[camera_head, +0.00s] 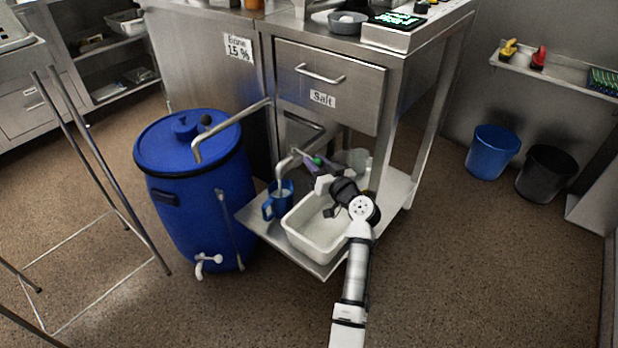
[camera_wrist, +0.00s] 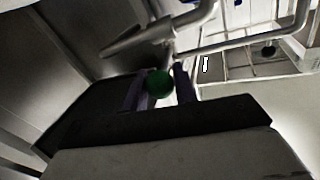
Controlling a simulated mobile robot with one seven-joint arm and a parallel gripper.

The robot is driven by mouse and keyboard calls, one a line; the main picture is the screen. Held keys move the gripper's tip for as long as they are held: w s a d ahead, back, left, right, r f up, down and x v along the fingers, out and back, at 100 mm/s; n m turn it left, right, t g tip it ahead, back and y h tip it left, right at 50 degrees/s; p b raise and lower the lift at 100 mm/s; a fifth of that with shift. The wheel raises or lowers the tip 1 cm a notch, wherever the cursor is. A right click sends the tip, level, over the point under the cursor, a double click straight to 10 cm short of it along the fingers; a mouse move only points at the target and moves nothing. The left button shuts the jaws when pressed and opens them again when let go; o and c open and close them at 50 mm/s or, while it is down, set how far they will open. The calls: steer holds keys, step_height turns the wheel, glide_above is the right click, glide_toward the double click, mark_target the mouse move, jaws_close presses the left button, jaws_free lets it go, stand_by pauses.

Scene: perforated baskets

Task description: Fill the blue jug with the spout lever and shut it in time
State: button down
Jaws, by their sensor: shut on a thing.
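The blue jug (camera_head: 278,200) stands upright on the low steel shelf, below the mouth of the bent metal spout (camera_head: 285,165). Its inside looks pale, but I cannot tell the level or whether liquid is running. The spout lever ends in a green knob (camera_head: 317,161), just right of the spout. My gripper (camera_head: 315,163) is shut on this knob. In the wrist view, the green knob (camera_wrist: 158,84) sits between the two dark fingers of my gripper (camera_wrist: 160,82), with the grey spout (camera_wrist: 150,38) behind it. The jug is not seen in the wrist view.
A white tub (camera_head: 316,232) sits on the shelf (camera_head: 262,227) right beside the jug, under my arm. A large blue barrel (camera_head: 190,190) stands at left with a second bent pipe (camera_head: 232,117) above it. The Salt drawer (camera_head: 325,85) overhangs the lever.

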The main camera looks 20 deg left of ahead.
steer(key=g+b, duration=0.1)
steer(key=w+n+y+b, duration=0.1)
steer(key=b, duration=0.1)
steer(key=shift+d+f+g, duration=0.2)
steer(key=shift+f+g, duration=0.1)
steer(key=shift+g, duration=0.1)
steer(key=shift+w+d+r+n+g+y+b, duration=0.15)
steer(key=shift+r+n+g+y+b, duration=0.25)
steer(key=shift+b, duration=0.45)
steer(key=shift+f, duration=0.1)
steer(key=c, duration=1.1)
jaws_free()
steer(key=shift+c, duration=0.2)
steer(key=shift+d, duration=0.15)
